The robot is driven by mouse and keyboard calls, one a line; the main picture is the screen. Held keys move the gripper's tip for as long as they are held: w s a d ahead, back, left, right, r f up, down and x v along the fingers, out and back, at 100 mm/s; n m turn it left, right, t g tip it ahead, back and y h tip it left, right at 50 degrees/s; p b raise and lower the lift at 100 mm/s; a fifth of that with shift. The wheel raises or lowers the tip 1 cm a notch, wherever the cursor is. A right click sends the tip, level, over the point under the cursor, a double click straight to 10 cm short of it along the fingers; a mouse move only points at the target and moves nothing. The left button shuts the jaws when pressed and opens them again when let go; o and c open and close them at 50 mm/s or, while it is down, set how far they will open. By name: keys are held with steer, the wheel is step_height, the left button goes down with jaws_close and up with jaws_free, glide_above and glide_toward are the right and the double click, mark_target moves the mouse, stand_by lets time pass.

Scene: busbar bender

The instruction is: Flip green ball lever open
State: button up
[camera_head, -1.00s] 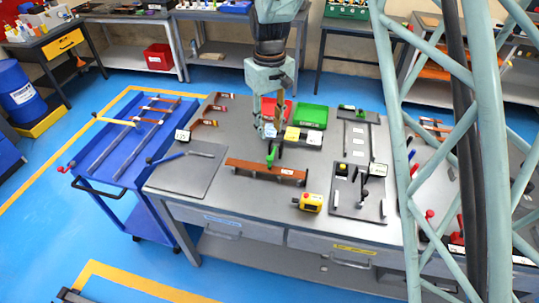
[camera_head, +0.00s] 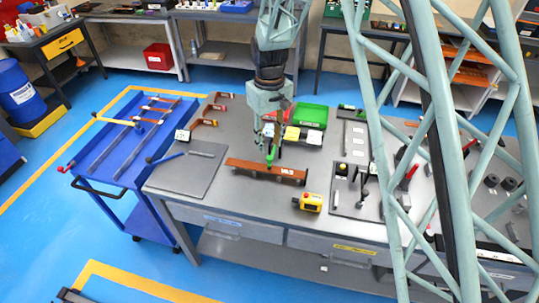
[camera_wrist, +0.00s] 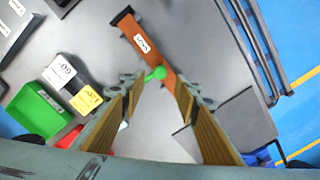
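The green ball lever (camera_head: 270,156) stands at the brown busbar strip (camera_head: 288,173) on the grey workbench. In the wrist view its round green ball (camera_wrist: 157,73) shows beside the strip (camera_wrist: 150,46), just beyond and between my fingertips. My gripper (camera_head: 269,143) points down over the lever. In the wrist view my gripper (camera_wrist: 155,88) is open, with a clear gap between its two fingers and nothing held. I cannot tell whether a finger touches the ball. The lever's base is partly hidden.
A green bin (camera_head: 311,115) and black-and-yellow blocks (camera_head: 293,133) lie behind the strip. A yellow control box (camera_head: 308,202) sits at the front edge. A black fixture plate (camera_head: 350,205) is at right.

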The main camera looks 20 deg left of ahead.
mark_target(270, 157)
steer(key=shift+f, duration=3.3)
steer(key=shift+c, duration=0.3)
jaws_close()
